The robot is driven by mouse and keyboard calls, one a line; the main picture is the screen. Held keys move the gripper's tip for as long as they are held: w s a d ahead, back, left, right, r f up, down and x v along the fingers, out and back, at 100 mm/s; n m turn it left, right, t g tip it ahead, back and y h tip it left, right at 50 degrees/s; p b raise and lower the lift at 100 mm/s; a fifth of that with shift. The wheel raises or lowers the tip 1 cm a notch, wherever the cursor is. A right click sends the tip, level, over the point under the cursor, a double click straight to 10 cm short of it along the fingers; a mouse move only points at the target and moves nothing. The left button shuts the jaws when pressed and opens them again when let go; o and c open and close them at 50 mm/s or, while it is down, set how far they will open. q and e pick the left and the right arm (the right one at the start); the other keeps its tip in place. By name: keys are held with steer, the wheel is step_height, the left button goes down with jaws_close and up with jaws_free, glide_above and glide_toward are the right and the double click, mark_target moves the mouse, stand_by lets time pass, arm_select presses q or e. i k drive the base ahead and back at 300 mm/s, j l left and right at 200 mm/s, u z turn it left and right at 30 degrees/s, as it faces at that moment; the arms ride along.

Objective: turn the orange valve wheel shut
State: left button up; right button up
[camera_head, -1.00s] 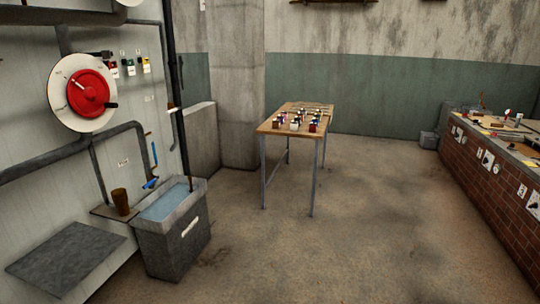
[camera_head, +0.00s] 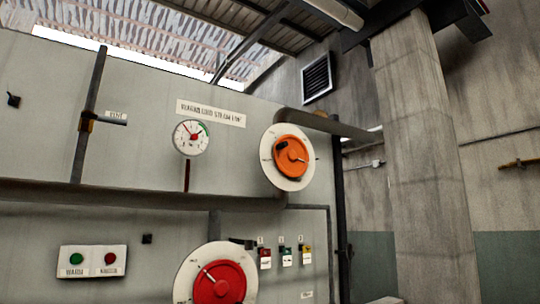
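The orange valve wheel (camera_head: 290,157) is mounted on a white round dial plate (camera_head: 273,177) high on the pale wall panel, right of centre. A dark knob sits at its upper left, and a pale pointer line shows on its face. A red wheel (camera_head: 220,284) on a similar white plate is lower and to the left, cut by the bottom edge. Neither of my grippers shows in the head view.
A pressure gauge (camera_head: 190,138) hangs left of the orange wheel under a lettered sign (camera_head: 211,113). A thick horizontal pipe (camera_head: 130,196) runs below them. A button box (camera_head: 92,261) is at lower left. A concrete pillar (camera_head: 425,170) stands to the right.

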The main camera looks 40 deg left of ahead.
mark_target(291, 154)
steer(key=i+u, duration=0.35)
steer(key=u, duration=0.15)
steer(key=i+u, duration=0.45)
steer(key=i+l+u, duration=0.15)
steer(key=u, duration=0.35)
steer(key=i+l+u, duration=0.45)
steer(key=k+j, duration=0.1)
